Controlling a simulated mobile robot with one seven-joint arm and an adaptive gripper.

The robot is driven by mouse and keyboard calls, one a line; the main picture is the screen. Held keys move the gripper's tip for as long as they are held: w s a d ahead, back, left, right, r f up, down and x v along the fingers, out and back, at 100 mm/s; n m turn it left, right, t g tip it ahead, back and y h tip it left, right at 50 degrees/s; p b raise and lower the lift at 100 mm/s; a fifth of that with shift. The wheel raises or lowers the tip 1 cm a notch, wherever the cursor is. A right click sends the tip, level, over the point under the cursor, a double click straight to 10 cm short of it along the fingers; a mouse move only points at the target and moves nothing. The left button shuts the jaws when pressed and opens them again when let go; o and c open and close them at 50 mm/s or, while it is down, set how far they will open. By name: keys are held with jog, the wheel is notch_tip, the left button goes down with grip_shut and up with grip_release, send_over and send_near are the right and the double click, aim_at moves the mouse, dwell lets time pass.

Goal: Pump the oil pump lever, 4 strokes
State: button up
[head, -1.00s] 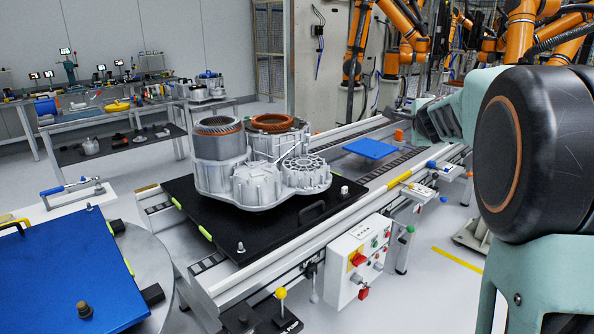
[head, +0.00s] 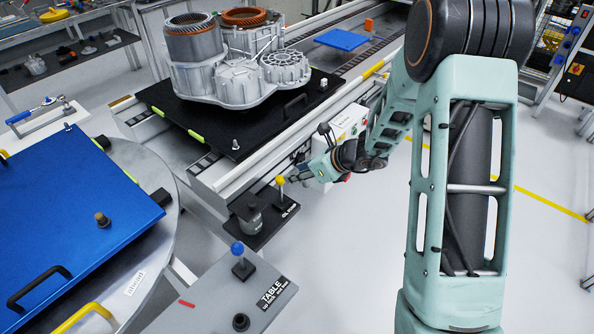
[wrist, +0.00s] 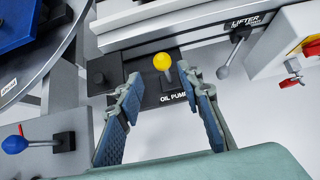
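The oil pump lever has a yellow ball knob (head: 280,180) on a thin upright stem. It rises from a black base plate (head: 262,230) marked "OIL PUMP" at the near end of the conveyor. In the wrist view the yellow knob (wrist: 162,61) lies just ahead of and between my fingertips, with no visible contact. My gripper (wrist: 159,76) is open and empty, its two blue-grey fingers apart either side of the lever. In the head view my gripper (head: 298,177) is just right of the knob, partly blurred by its small size.
A lifter lever (wrist: 223,72) and a control box (wrist: 299,40) stand to the right. A table panel with a blue-knobbed lever (head: 238,248) is nearer, at left. The stator housing (head: 235,75) sits on a black pallet behind. Open floor lies to the right.

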aim_at(281, 177)
jog(key=shift+b+x, duration=1.2)
jog(key=shift+x, duration=2.8)
jog(key=shift+w, duration=0.1)
jog(key=shift+f, duration=0.15)
jog(key=shift+w+a+f+b, duration=0.15)
jog(key=shift+b, duration=0.3)
